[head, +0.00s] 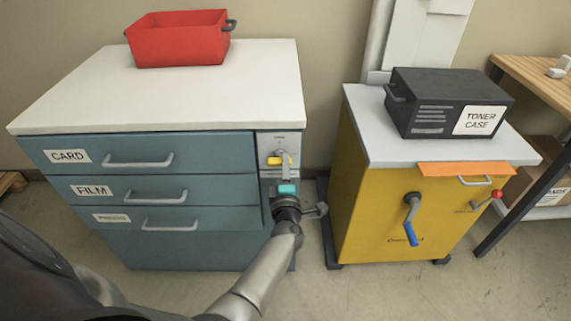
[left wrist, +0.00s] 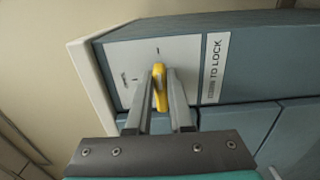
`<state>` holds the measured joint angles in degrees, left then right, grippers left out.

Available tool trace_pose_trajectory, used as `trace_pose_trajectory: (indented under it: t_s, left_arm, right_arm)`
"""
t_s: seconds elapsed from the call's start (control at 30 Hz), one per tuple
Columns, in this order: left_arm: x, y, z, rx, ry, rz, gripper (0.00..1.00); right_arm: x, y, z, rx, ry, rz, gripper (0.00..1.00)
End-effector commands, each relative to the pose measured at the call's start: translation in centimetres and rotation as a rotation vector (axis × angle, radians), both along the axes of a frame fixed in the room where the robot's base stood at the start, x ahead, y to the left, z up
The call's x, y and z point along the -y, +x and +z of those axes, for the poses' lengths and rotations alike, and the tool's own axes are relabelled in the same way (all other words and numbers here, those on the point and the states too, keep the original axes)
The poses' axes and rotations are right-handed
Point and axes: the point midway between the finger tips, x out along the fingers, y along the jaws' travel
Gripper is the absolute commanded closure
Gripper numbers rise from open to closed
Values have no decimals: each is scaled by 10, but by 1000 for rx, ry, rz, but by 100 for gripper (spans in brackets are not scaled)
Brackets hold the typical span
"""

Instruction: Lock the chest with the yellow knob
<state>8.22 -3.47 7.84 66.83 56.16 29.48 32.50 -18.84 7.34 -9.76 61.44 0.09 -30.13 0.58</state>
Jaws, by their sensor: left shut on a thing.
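The teal chest (head: 190,245) has drawers labelled CARD, FILM and a third label that is hard to read; all the drawers look closed. Its yellow knob (head: 279,160) sits on a pale plate at the chest's upper right front. In the left wrist view the yellow knob (left wrist: 159,88) stands between the two fingers of my left gripper (left wrist: 161,90), which is shut on it. A label reading "TO LOCK" (left wrist: 213,68) is beside the plate, its first word hard to read. In the head view my left gripper (head: 285,172) reaches up to the knob from below. My right gripper is not in view.
A red bin (head: 178,42) stands on the chest's white top. To the right is a yellow machine (head: 375,215) with a blue-handled crank (head: 411,232) and a red-tipped lever (head: 496,194). A black toner case (head: 420,85) sits on it. Floor shows between both units.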

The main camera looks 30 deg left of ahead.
Motion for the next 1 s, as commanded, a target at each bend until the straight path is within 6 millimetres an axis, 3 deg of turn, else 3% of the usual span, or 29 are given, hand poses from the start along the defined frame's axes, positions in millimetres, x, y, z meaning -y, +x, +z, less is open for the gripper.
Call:
trace_pose_trajectory:
  t_s: [0.47, 0.5, 0.73, 1.0]
  left_arm:
    - [-1, 1, 1, -6, 15, 0, 100]
    - [-1, 1, 1, -6, 15, 0, 77]
    - [0, 0, 1, -6, 13, 0, 51]
    - [0, 0, 0, -6, 12, 0, 50]
  right_arm:
    - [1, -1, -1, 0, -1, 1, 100]
    - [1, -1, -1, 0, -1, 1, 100]
    - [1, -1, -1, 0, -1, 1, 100]
    - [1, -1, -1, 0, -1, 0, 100]
